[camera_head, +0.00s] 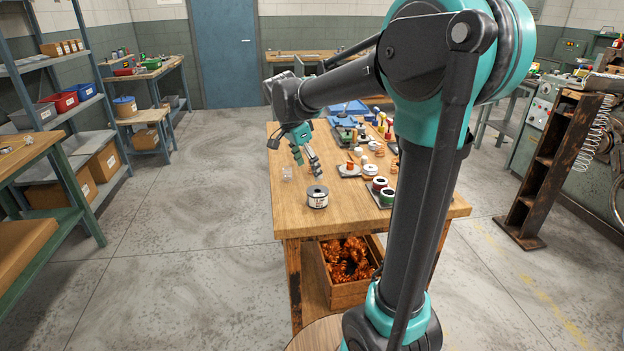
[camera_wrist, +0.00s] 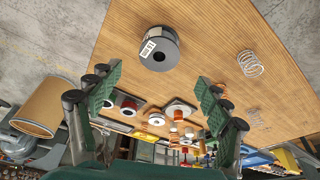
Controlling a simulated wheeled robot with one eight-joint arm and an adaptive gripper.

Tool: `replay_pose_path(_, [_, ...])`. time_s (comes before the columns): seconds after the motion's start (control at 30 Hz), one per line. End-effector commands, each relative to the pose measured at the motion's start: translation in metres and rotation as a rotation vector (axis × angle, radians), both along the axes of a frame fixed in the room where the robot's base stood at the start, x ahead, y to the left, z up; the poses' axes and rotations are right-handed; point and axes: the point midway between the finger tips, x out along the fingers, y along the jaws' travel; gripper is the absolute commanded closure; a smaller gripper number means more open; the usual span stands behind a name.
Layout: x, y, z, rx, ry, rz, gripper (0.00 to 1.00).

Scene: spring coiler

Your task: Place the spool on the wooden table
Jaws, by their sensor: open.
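The spool (camera_head: 317,197), grey and white with a label, stands upright on the wooden table (camera_head: 284,218) near its front left part. In the wrist view the spool (camera_wrist: 158,48) rests on the bare wood (camera_wrist: 215,45), ahead of the fingers. My gripper (camera_head: 304,156) is above the table, behind and a little above the spool, and apart from it. In the wrist view the two green-padded fingers of my gripper (camera_wrist: 158,82) are spread wide with nothing between them.
Smaller red and green spools (camera_head: 387,197) stand on a tray to the right. A loose clear coil (camera_head: 287,173) lies left of the spool, also seen as a spring (camera_wrist: 250,64) in the wrist view. A crate of copper wire (camera_head: 347,292) sits below. The front tabletop is mostly clear.

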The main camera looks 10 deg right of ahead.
Motion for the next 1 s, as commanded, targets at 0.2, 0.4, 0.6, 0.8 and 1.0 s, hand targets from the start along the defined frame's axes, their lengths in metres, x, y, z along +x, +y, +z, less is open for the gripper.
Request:
replay_pose_path(0.2, [-0.007, 0.000, 0.007, 0.005, 0.003, 0.028, 0.22])
replay_pose_path(0.4, [-0.050, -0.028, -0.039, 0.044, 0.025, 0.293, 0.22])
replay_pose_path(0.6, [-0.119, -0.056, -0.105, 0.054, 0.004, 0.694, 0.22])
replay_pose_path(0.8, [-0.177, -0.067, -0.153, 0.011, -0.038, 1.000, 0.22])
replay_pose_path(1.0, [-0.206, -0.070, -0.175, -0.032, -0.062, 1.155, 0.22])
